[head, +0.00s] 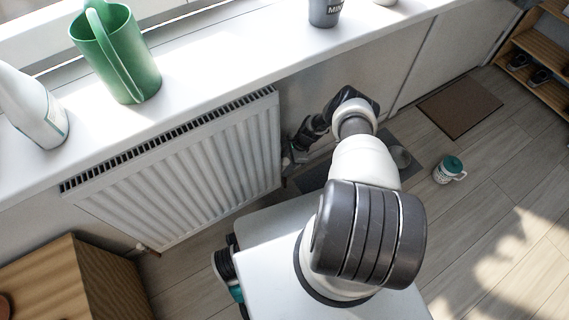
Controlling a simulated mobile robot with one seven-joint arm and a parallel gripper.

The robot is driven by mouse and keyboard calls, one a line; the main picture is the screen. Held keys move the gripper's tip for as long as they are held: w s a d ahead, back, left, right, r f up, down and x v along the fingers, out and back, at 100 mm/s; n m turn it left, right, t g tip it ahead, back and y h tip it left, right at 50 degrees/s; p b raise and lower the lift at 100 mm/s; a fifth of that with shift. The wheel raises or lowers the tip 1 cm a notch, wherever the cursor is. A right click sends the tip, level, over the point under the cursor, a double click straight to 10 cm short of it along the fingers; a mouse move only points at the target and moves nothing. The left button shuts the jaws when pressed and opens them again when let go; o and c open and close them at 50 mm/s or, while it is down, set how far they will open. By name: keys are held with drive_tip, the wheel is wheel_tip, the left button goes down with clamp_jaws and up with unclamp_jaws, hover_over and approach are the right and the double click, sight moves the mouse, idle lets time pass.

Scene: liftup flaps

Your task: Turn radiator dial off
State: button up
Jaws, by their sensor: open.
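The white ribbed radiator (190,170) is on the wall under the window sill, left of my arm. My gripper (292,157) is at the radiator's right end, pointing down beside its edge. It is open, but small and dark in this view, and its fingertips are hard to make out. I cannot make out the radiator dial clearly. Some small fittings show just below the gripper at the radiator's lower right corner, and the gripper may cover part of them. I cannot tell whether the gripper touches anything.
A green pitcher (117,52), a white bottle (32,107) and a grey pot (325,11) stand on the sill (215,55). A wooden cabinet (75,285) is at lower left. A mug (449,169) stands on the floor at right, near a brown mat (459,107).

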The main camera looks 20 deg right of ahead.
drive_tip(key=c, duration=1)
drive_tip(key=shift+n+g, duration=0.3)
drive_tip(key=shift+n, duration=0.5)
drive_tip(key=shift+c, duration=0.2)
drive_tip(key=o, duration=1)
drive_tip(key=shift+o, duration=0.2)
drive_tip(key=shift+r, duration=0.1)
drive_tip(key=p+v, duration=0.4)
drive_tip(key=v, duration=0.8)
drive_tip(key=shift+d, duration=0.1)
drive_tip(key=shift+c, duration=0.2)
